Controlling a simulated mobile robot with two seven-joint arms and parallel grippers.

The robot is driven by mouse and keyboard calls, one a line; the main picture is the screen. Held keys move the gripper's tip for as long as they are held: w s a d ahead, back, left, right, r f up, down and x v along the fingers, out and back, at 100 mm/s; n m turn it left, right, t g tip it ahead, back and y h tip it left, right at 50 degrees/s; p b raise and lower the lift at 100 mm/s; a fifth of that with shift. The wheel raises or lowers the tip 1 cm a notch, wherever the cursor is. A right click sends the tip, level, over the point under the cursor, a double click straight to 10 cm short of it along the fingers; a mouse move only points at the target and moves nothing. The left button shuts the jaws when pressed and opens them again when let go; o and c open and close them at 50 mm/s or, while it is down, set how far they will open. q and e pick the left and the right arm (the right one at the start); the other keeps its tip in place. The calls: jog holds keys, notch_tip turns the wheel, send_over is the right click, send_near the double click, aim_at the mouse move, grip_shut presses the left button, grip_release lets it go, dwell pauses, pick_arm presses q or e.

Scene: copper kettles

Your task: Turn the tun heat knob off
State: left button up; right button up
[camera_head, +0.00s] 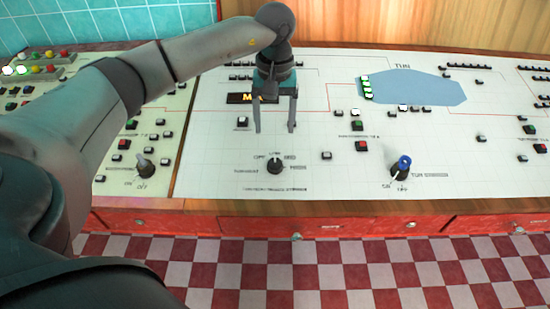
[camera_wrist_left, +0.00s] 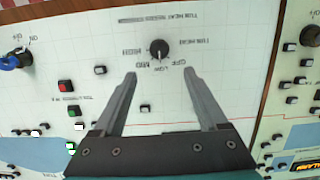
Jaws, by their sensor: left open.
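The tun heat knob (camera_head: 275,167) is a small dark knob on the white panel, with OFF, LOW, MED and HIGH printed around its far side. In the left wrist view the knob (camera_wrist_left: 159,49) sits beyond the fingertips, roughly between their lines. Its pale mark appears to point toward LOW, not OFF. My left gripper (camera_head: 274,131) is open and empty, pointing down above the panel on the far side of the knob. Its two fingers (camera_wrist_left: 160,75) are apart and not around the knob. My right gripper is not in view.
A blue-topped switch (camera_head: 403,165) stands to the right of the knob; it also shows in the left wrist view (camera_wrist_left: 17,59). Red (camera_head: 362,146) and green buttons lie between. A black knob (camera_head: 145,167) is on the left panel. The panel around the heat knob is mostly clear.

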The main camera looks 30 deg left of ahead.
aim_at(275, 162)
pick_arm(q)
notch_tip(275, 162, down, 12)
jog(key=shift+d+r+b, duration=0.1)
jog(key=shift+b, duration=0.5)
jog(key=shift+c, duration=0.2)
grip_shut()
